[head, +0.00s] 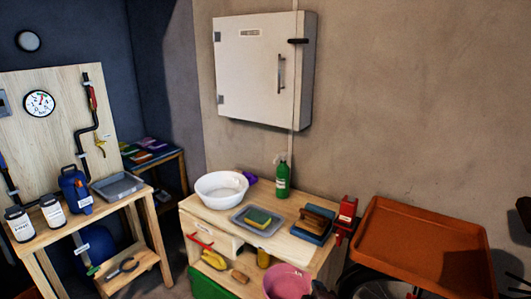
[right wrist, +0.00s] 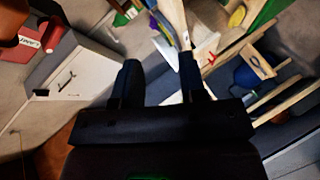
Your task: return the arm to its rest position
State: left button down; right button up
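My right gripper (right wrist: 160,72) shows from behind in the right wrist view. Its two dark fingers stand apart with a clear gap, and I see nothing held between them. The room behind them looks strongly tilted. In the head view, dark parts show at the bottom edge by the pink basin and at the right edge; I cannot make out fingertips there. My left gripper is not in view.
A wooden bench (head: 208,222) holds a white bowl (head: 221,187), a green bottle (head: 282,180), a grey tray with a sponge and a red clamp-like tool. An orange tray (head: 415,236) lies to its right. A white wall cabinet (head: 256,70) hangs above, shut.

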jog(key=s+d+f+m, duration=0.2)
jog(key=s+d+m, duration=0.2)
jog(key=s, duration=0.4)
jog(key=s+d+f+m+g, duration=0.1)
jog(key=s+d+m, duration=0.3)
jog(key=s, duration=0.5)
jog(key=s+d+f+m+g, duration=0.1)
jog(key=s+d+f+m, duration=0.2)
jog(key=s+d, duration=0.3)
jog(key=s+m, duration=0.1)
jog(key=s, duration=0.2)
jog(key=shift+s+d+f, duration=0.15)
jog(key=shift+d+f, duration=0.2)
